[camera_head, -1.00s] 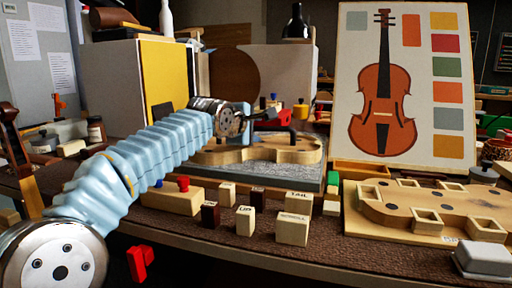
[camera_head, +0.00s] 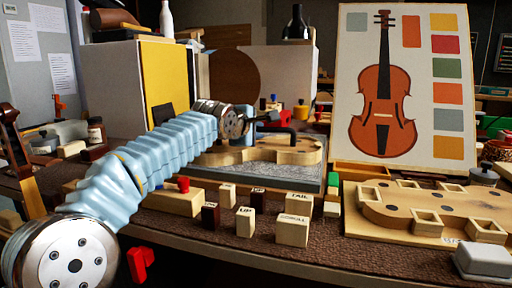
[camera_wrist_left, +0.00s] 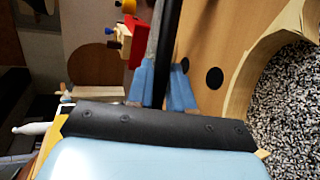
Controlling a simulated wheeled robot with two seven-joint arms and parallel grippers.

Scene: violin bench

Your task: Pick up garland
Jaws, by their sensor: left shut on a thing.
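A pale wooden violin-shaped piece (camera_head: 308,151), which I take to be the garland, is at the grey speckled slab (camera_head: 290,177) in the middle of the bench. A black bar-like handle (camera_head: 287,128) stands up from it. My left gripper (camera_head: 258,121) is at this piece from the left, its fingers partly hidden. In the left wrist view, the blue-padded fingers (camera_wrist_left: 162,88) are shut on the black bar (camera_wrist_left: 172,40), with the wood (camera_wrist_left: 208,45) just beyond. I cannot tell whether the wood touches the slab. My right gripper is out of view.
Small labelled wooden blocks (camera_head: 293,230) stand at the front. A wooden form with square openings (camera_head: 395,215) lies to the right, with a grey box (camera_head: 484,262) by it. A violin picture board (camera_head: 350,110) stands behind. Red and yellow items (camera_wrist_left: 127,38) are near my left fingers.

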